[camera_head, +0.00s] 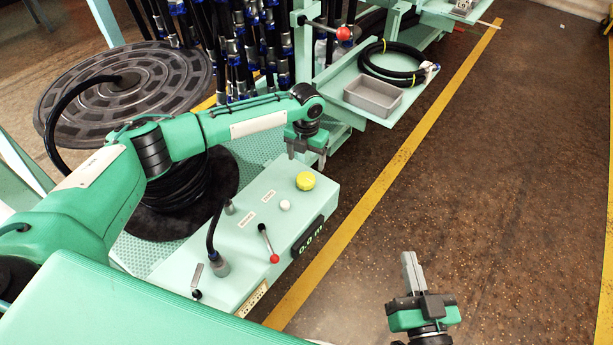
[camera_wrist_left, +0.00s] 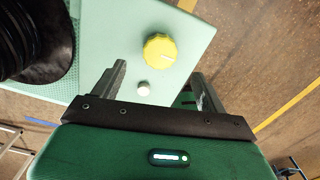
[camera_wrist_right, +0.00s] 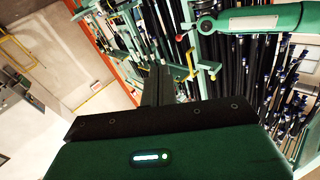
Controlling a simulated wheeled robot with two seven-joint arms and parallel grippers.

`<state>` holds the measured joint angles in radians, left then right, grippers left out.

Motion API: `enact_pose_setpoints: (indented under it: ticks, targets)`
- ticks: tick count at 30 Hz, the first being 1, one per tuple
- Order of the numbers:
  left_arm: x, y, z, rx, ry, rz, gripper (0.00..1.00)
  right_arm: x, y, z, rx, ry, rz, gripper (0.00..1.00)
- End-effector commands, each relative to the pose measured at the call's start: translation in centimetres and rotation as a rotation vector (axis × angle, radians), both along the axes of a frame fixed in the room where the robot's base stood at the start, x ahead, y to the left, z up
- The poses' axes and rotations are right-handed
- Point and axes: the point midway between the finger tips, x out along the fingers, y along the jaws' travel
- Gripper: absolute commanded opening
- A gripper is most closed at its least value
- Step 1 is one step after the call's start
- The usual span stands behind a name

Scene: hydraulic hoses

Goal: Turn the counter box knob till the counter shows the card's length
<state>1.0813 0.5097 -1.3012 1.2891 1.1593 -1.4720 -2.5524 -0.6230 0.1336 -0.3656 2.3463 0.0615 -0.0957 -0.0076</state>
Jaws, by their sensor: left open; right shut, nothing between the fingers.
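The yellow knob (camera_head: 305,181) sits on top of the mint-green counter box (camera_head: 262,262), near its far right corner. The counter display (camera_head: 311,237) on the box's right side reads 0.0 m. My left gripper (camera_head: 307,160) is open and empty, above and just behind the knob. In the left wrist view the knob (camera_wrist_left: 160,50) lies beyond the fingertips, roughly between their lines, with its pointer mark visible. My right gripper (camera_head: 409,265) is shut and empty over the floor, right of the box. I cannot make out a card with a length on it.
A hose (camera_head: 215,235) rises from the box. A grey tray (camera_head: 373,95) and a coiled hose (camera_head: 392,63) lie on the shelf behind. The floor to the right is clear.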

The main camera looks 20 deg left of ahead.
Motion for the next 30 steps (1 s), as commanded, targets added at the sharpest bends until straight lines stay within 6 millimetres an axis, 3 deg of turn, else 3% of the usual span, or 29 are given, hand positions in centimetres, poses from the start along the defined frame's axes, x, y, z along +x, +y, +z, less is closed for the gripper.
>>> enact_pose_setpoints:
  ticks: [6, 15, 27, 30]
  targets:
    - [-0.1, -0.1, -4.2, -0.001, 0.001, 0.001, 0.75, 1.1, -1.2, 4.0, 0.053, -0.217, -0.042, 0.00]
    - [0.0, 0.0, -7.3, -0.001, -0.001, 0.001, 0.75, 1.1, -2.3, 8.0, 0.101, -0.423, -0.076, 0.00]
    - [0.0, -0.1, -7.8, -0.001, -0.001, 0.001, 0.75, 1.0, -2.6, 8.8, 0.112, -0.462, -0.082, 0.00]
    - [0.0, -0.1, -7.8, -0.001, -0.001, 0.001, 0.58, 1.0, -2.6, 8.8, 0.111, -0.461, -0.082, 0.00]
